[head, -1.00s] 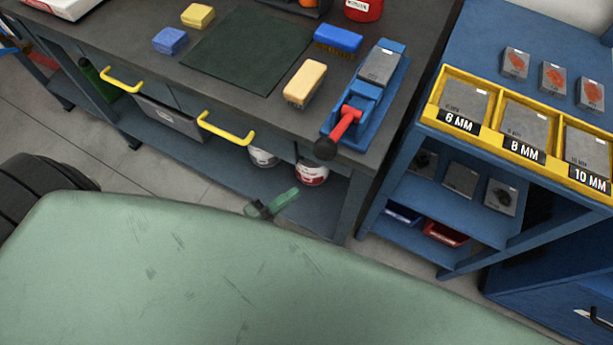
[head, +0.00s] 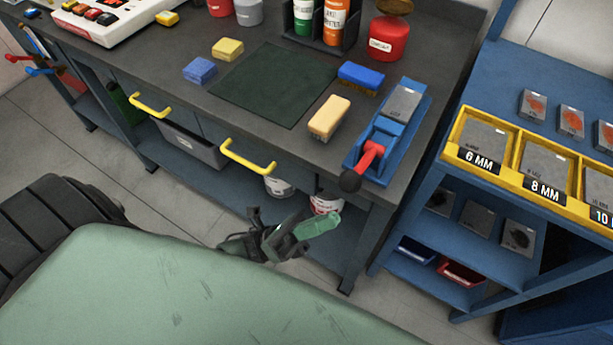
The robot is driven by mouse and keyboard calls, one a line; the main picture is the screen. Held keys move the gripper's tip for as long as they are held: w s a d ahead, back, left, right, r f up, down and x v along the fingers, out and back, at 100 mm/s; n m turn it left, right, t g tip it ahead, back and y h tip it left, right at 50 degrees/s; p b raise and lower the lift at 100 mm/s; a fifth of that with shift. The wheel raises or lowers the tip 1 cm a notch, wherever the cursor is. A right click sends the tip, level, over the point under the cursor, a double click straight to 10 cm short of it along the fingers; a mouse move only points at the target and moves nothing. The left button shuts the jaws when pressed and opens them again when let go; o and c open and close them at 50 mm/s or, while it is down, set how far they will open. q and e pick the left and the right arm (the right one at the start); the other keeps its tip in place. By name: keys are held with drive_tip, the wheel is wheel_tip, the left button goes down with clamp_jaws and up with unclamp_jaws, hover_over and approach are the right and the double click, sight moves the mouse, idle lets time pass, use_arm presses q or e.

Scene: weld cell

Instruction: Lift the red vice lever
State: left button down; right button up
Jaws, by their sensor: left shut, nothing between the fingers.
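My left gripper (head: 333,219), dark with green fingers, is shut and empty. It shows below the bench edge and below the knob in the picture, apart from the lever. My right gripper is not in view.
The dark workbench (head: 200,98) has yellow drawer handles (head: 248,158) at its front. A yellowish brush (head: 329,118) and a blue brush (head: 361,77) lie left of the vice. A blue rack (head: 455,185) with a yellow-edged tray (head: 450,135) stands to the right.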

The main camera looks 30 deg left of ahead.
sight(362, 166)
use_arm(q)
drive_tip(key=shift+w+d+r+p, duration=0.1)
drive_tip(key=shift+w+r+p, duration=0.3)
drive_tip(key=shift+r, duration=0.45)
drive_tip(key=shift+w+d+r+p, duration=0.1)
drive_tip(key=shift+w+r+p, duration=0.3)
drive_tip(key=shift+r, duration=0.4)
drive_tip(key=shift+w+d+r+p, duration=0.1)
drive_tip(key=shift+w+r+p, duration=0.25)
drive_tip(key=shift+r, duration=0.5)
